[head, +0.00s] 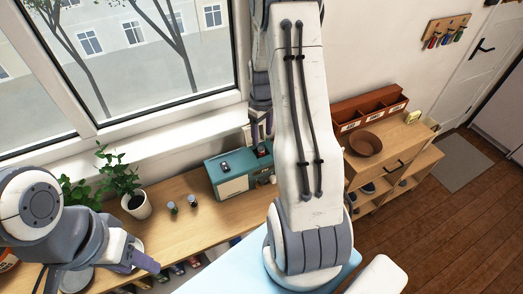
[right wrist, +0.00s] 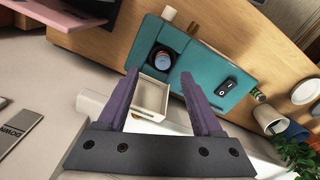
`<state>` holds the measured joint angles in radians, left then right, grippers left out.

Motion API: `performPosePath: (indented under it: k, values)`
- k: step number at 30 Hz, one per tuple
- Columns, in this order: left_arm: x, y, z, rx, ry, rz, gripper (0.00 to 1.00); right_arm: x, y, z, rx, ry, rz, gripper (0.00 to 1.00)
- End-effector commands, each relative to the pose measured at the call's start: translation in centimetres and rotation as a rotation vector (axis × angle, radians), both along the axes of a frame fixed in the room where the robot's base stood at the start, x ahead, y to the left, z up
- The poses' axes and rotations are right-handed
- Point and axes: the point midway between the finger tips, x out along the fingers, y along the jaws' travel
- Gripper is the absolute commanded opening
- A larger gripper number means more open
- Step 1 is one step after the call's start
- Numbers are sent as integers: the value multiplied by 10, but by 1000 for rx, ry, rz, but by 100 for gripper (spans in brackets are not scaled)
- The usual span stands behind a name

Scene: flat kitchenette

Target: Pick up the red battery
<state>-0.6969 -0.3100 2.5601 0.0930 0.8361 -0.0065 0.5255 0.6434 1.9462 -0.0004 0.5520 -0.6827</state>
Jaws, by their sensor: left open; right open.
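A small round thing (right wrist: 162,60) with a pale bluish top and a reddish edge sits in a dark compartment of the teal box (right wrist: 222,65). It looks like the red battery seen end-on, but I cannot be sure. The teal box also shows in the head view (head: 228,172), on the wooden counter. My right gripper (right wrist: 160,76) is open and empty, its fingers pointing at the box, with the compartment beyond their tips. In the head view my own arm largely hides it. My left gripper (head: 142,258) is open at the lower left, away from the box.
A pale open drawer (right wrist: 152,97) shows between my right fingers. A potted plant (head: 136,203) is further left. A brown bowl (head: 366,144) and a divided organiser (head: 370,108) are at right.

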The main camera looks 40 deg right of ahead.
Motion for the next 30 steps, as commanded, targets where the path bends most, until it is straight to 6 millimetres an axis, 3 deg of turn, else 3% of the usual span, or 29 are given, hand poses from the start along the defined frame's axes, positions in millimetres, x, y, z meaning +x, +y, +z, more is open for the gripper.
performPosePath:
  k: [9,15,23,28,29,30]
  values:
    - [0,0,28,0,0,-2,50,-2,5,-29,3,6,0,67]
    - [0,0,33,0,0,-1,50,-2,4,-51,1,2,-1,67]
    - [0,0,32,0,0,-1,50,-1,4,-54,-1,0,-1,67]
    - [0,0,32,0,0,-1,50,-1,4,-54,-1,0,-1,6]
    - [0,0,32,0,0,-1,50,-1,4,-54,-1,0,-1,0]
    - [0,0,32,0,0,-1,50,-1,4,-54,-1,0,-1,0]
